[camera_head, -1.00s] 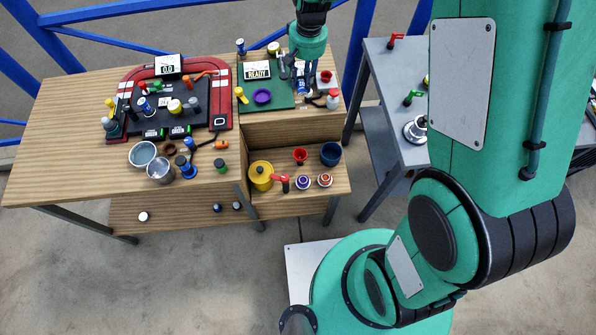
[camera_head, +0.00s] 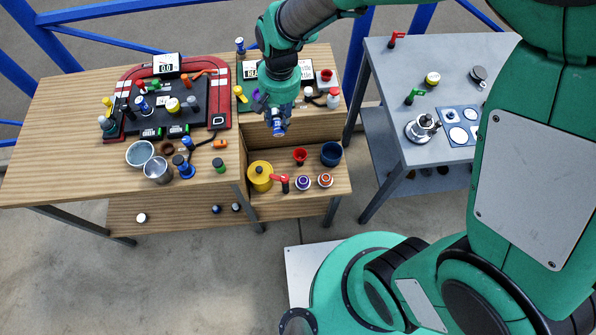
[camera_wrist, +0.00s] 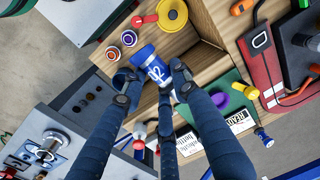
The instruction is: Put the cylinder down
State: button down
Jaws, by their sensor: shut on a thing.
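The cylinder (camera_wrist: 151,66) is blue and white with dark digits on its side. My gripper (camera_wrist: 148,84) is shut on it in the wrist view, with fingers on either side. In the head view the cylinder (camera_head: 278,127) hangs below my gripper (camera_head: 276,112), in front of the raised shelf edge and above the lower shelf. It looks apart from any surface. Its far side is hidden by the fingers.
A green mat (camera_wrist: 222,93) lies on the upper level. A grey table (camera_head: 400,75) stands at right.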

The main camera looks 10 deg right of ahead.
notch_tip(320, 180, down, 22)
dwell(0.4)
jog(key=b, duration=0.2)
send_over(284, 172)
jog(key=shift+w+d+f, duration=0.1)
jog(key=shift+f, duration=3)
jog(key=shift+f+b, duration=0.45)
jog(key=shift+f, duration=1.45)
jog(key=shift+f, duration=0.2)
jog(key=c, duration=1.6)
grip_release()
